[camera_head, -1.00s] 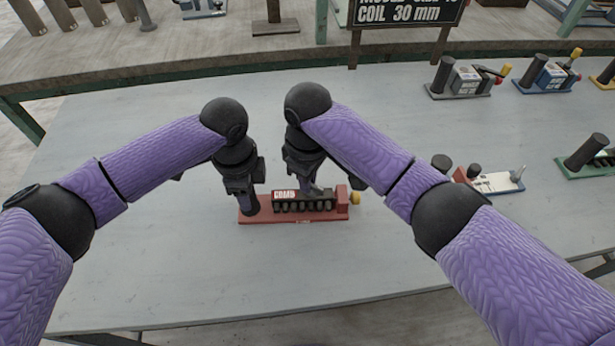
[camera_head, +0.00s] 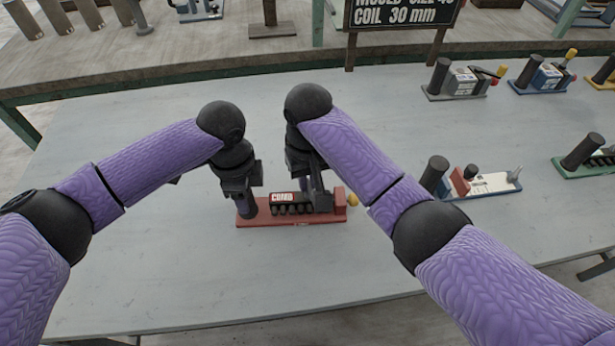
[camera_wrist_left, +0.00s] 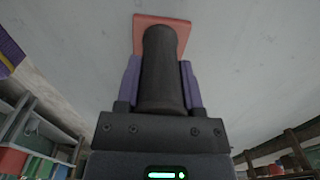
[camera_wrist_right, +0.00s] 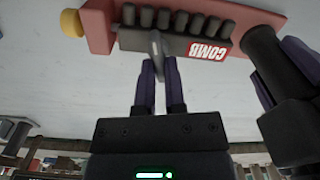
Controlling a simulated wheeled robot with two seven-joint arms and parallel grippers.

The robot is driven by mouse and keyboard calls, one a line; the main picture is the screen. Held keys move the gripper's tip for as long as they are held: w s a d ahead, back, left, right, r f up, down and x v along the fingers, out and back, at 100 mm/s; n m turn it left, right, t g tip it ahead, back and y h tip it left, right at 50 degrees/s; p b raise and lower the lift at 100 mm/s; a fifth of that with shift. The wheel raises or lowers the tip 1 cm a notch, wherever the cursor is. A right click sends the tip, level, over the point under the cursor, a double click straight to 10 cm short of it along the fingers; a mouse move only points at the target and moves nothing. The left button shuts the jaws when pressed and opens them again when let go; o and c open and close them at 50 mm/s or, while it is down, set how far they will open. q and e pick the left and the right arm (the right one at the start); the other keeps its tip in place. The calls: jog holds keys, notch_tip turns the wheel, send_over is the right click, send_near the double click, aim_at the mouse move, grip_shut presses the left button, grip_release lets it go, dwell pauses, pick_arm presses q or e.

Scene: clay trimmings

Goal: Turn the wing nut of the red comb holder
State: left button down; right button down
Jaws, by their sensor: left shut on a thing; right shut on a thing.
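The red comb holder lies on the grey table; its red base (camera_head: 290,222) carries a black comb block (camera_wrist_right: 175,30) with a white-on-red COMB label, a black upright handle (camera_wrist_left: 163,70) and a yellow knob (camera_wrist_right: 71,23). My left gripper (camera_head: 243,203) is shut around the handle, with a finger on each side. My right gripper (camera_wrist_right: 160,68) is shut on the grey wing nut (camera_wrist_right: 156,42) at the side of the comb block. In the head view my right gripper (camera_head: 318,196) hides the wing nut and part of the block.
A white-topped holder with a red block (camera_head: 485,184) stands to the right, near my right forearm. A green-based holder (camera_head: 590,168) is further right. Grey (camera_head: 462,82) and blue (camera_head: 545,75) holders stand at the back right, near a dark sign (camera_head: 402,14). The front left of the table is clear.

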jog(key=shift+r, duration=0.1)
dwell(0.3)
jog(key=c, duration=0.7)
grip_release()
notch_tip(320, 180, up, 12)
pick_arm(q)
jog(key=shift+c, duration=0.7)
grip_release()
